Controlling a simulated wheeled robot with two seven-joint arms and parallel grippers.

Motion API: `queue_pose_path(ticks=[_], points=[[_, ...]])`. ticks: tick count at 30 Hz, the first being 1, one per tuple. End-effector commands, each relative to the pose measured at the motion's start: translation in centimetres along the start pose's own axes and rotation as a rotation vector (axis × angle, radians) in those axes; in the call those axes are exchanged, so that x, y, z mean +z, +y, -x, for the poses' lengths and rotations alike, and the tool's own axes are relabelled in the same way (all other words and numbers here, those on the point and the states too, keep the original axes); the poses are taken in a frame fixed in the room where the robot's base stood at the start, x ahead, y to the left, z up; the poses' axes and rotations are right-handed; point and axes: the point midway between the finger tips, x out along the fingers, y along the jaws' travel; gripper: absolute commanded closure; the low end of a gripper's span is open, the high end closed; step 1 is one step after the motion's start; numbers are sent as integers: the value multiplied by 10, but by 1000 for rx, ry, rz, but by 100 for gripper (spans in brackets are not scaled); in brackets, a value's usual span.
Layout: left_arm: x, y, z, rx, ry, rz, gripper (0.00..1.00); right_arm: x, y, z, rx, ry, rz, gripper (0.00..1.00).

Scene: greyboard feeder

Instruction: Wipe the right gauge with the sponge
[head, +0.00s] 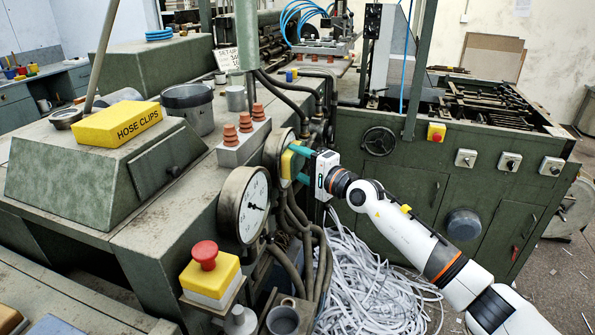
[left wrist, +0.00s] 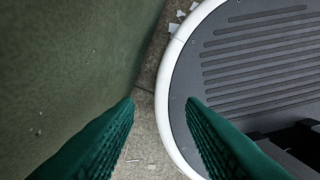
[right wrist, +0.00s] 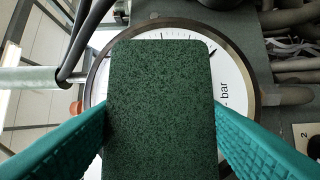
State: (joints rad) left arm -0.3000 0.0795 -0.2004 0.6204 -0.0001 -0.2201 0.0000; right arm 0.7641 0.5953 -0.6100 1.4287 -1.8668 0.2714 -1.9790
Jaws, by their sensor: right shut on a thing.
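My right gripper (head: 298,163) is shut on a sponge (head: 286,164), yellow with a dark green scouring side, which fills the middle of the right wrist view (right wrist: 160,112). The sponge is in front of the right gauge (head: 272,147), covering most of its dial; the dark rim and part of the white face (right wrist: 230,82) with a "bar" mark show around it. I cannot tell whether the sponge touches the glass. The left gauge (head: 244,205) is uncovered, its needle visible. My left gripper (left wrist: 160,102) is open and empty, outside the head view.
A red stop button on a yellow box (head: 208,270) is in front of the left gauge. Dark hoses (head: 290,255) hang below the gauges, beside a heap of white paper strips (head: 370,285). A yellow hose clips box (head: 118,123) lies on the machine. Green machine side (left wrist: 70,70) is near my left gripper.

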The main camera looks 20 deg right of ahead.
Motion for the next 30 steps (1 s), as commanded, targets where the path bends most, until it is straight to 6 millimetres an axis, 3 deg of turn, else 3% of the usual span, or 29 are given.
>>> queue_pose_path(ticks=[21, 30], points=[[-6, -1, -62, 0, 0, 0, 64, 25, -4, -15, 1, -1, 1, 67], [-6, -1, -73, 0, 0, 1, 64, 30, -1, -18, 0, -1, 1, 67]])
